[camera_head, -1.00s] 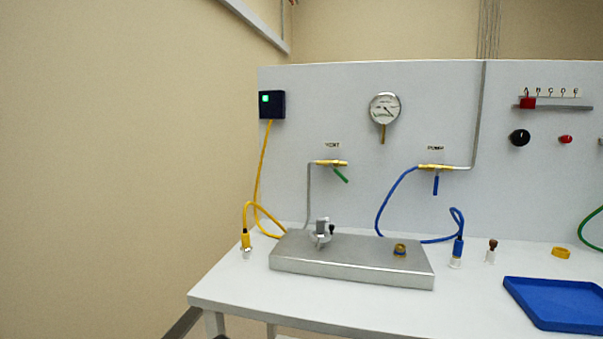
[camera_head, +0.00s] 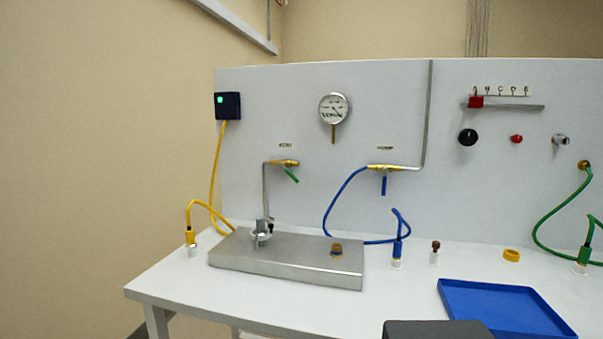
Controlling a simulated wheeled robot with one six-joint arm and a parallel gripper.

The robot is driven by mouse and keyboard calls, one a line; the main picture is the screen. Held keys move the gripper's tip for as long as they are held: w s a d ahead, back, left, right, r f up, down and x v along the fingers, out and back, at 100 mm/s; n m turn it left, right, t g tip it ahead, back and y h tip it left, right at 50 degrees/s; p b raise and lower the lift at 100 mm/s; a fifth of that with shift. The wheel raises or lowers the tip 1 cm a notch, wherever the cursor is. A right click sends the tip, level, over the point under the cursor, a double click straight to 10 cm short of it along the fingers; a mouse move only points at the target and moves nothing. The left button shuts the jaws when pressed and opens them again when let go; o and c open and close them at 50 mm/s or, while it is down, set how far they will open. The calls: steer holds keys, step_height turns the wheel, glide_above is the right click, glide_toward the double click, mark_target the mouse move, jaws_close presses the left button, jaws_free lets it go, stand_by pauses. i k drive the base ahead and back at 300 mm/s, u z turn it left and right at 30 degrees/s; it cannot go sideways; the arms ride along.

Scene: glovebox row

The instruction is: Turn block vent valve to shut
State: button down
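A silver metal block (camera_head: 290,272) lies on the white bench. A grey metal fitting (camera_head: 261,234) stands on its left part, with a small dark knob (camera_head: 270,228) beside it. Its exact setting is too small to read. On the panel above, a brass valve (camera_head: 284,163) under a small label has a green handle (camera_head: 291,175) slanting down to the right. A second brass valve (camera_head: 384,167) to the right has a blue handle (camera_head: 384,186) hanging straight down. My gripper is not in view.
A blue tray (camera_head: 500,290) lies at the bench's front right. Yellow (camera_head: 211,210), blue (camera_head: 335,200) and green (camera_head: 540,225) hoses loop near the panel. A gauge (camera_head: 334,108) hangs above. A dark grey shape shows at the bottom edge.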

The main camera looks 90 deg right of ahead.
mark_target(281, 165)
steer(key=z, duration=0.05)
steer(key=k, duration=0.55)
steer(key=z, duration=0.7)
